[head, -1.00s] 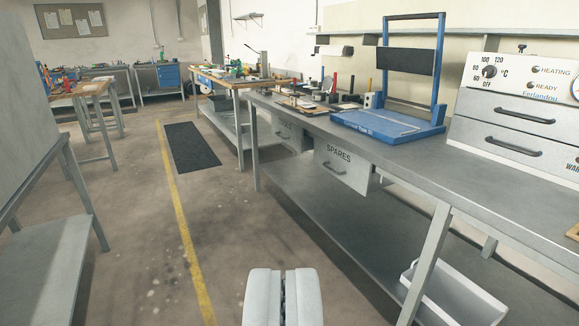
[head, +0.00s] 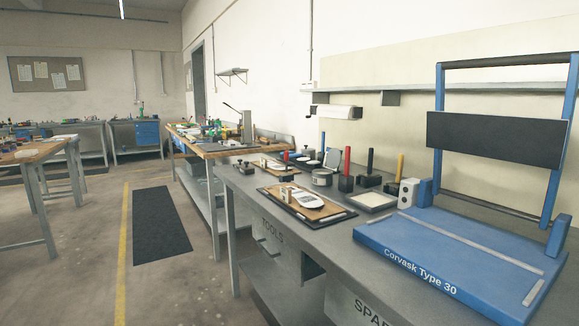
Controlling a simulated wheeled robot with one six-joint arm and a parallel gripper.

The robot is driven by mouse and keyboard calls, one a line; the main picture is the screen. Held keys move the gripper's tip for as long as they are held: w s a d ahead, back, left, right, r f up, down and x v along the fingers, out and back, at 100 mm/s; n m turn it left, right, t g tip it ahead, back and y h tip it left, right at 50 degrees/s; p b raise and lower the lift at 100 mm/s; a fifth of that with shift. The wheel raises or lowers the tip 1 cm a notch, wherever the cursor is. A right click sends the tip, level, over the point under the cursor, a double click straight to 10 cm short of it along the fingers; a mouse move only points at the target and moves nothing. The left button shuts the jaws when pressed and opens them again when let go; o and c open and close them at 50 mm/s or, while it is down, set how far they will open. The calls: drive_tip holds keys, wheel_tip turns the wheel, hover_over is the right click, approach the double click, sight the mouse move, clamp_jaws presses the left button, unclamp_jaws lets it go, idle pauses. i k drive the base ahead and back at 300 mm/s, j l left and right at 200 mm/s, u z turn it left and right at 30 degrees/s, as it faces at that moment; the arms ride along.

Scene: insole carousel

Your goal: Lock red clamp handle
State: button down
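A red upright handle (head: 347,162) rises from a dark block on the grey bench, left of a black upright handle (head: 370,162) and a yellow one (head: 400,168). It is not clear whether this red handle belongs to a clamp. A smaller bit of red (head: 285,156) shows farther back on the same bench, too small to make out. My gripper is out of the picture.
A blue frame press marked Corvask Type 30 (head: 420,262) takes up the near right of the bench (head: 285,222). A dark tray (head: 346,213) with a wooden board lies left of the handles. A dark floor mat (head: 160,225) and open floor lie left.

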sight(286, 153)
drive_tip(key=i, duration=2.1)
drive_tip(key=u, duration=0.2)
